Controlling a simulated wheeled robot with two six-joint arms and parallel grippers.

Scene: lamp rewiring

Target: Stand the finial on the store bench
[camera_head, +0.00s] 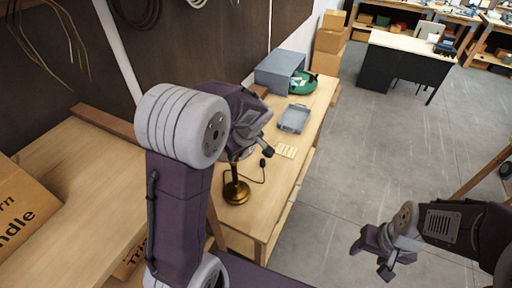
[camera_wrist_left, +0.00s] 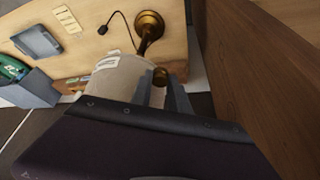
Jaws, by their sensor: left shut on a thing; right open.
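My left gripper (camera_head: 266,151) hangs above the near end of a long wooden bench (camera_head: 262,220). In the left wrist view it is shut on the finial (camera_wrist_left: 160,76), a small round brass-coloured knob between the two fingers (camera_wrist_left: 161,92). The finial is hidden in the head view. A lamp with a round brass base (camera_head: 236,192) stands on the bench below the gripper; its upper part is mostly hidden behind my arm. The brass base also shows in the left wrist view (camera_wrist_left: 149,22). My right gripper (camera_head: 372,259) is open and empty, over the floor at lower right.
A grey tray (camera_head: 293,118), a pale strip (camera_head: 286,151), a black cord and a blue-grey bin (camera_head: 280,72) with a green item beside it lie farther along the bench. Another wooden surface (camera_head: 85,170) with a cardboard box (camera_head: 22,212) is at left. Open floor lies right of the bench.

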